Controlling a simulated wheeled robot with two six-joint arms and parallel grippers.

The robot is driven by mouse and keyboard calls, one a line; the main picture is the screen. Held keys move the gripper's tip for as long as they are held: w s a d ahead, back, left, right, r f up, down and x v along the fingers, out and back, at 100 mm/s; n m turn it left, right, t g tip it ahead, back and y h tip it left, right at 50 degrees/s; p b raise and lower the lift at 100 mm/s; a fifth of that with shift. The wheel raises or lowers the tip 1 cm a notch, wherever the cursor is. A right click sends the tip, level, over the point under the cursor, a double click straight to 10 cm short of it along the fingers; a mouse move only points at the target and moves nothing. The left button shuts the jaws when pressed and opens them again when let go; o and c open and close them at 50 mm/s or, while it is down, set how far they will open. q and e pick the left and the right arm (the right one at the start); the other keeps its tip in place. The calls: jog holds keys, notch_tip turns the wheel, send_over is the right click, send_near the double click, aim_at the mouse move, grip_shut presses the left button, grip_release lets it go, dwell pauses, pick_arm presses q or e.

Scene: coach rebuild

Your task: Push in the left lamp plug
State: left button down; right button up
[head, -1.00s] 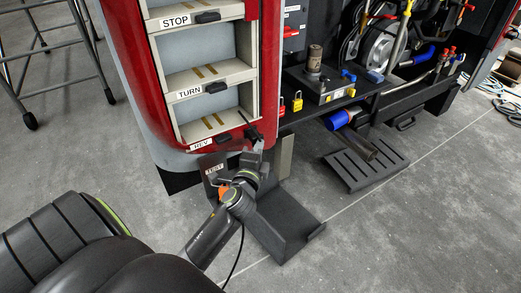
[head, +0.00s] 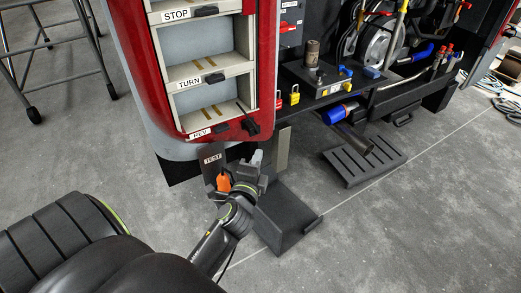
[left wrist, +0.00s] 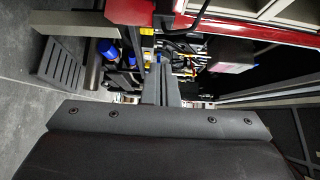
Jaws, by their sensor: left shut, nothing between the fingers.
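The tall red and grey lamp housing (head: 267,60) stands at centre left in the head view. Its open compartments are labelled STOP, TURN and REV. Small black plugs sit at the ledges: the STOP plug (head: 206,11), the TURN plug (head: 215,78) and the REV plug (head: 221,129). Another dark plug-like piece (head: 250,126) is at the housing's lower right corner. My left gripper (head: 257,158) is just below that corner, apart from it, with its fingers shut and empty. The shut fingers also show in the left wrist view (left wrist: 161,82). My right gripper is not in view.
A dark plate marked TEST (head: 212,160) and an orange piece (head: 223,182) are close beside my left gripper. A dark step (head: 285,222) lies below it. A bench with padlocks (head: 294,96) and a slotted step (head: 365,160) are to the right.

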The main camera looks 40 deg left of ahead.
pick_arm(q)
jog(key=v, duration=0.5)
jog(key=shift+d+r, duration=0.1)
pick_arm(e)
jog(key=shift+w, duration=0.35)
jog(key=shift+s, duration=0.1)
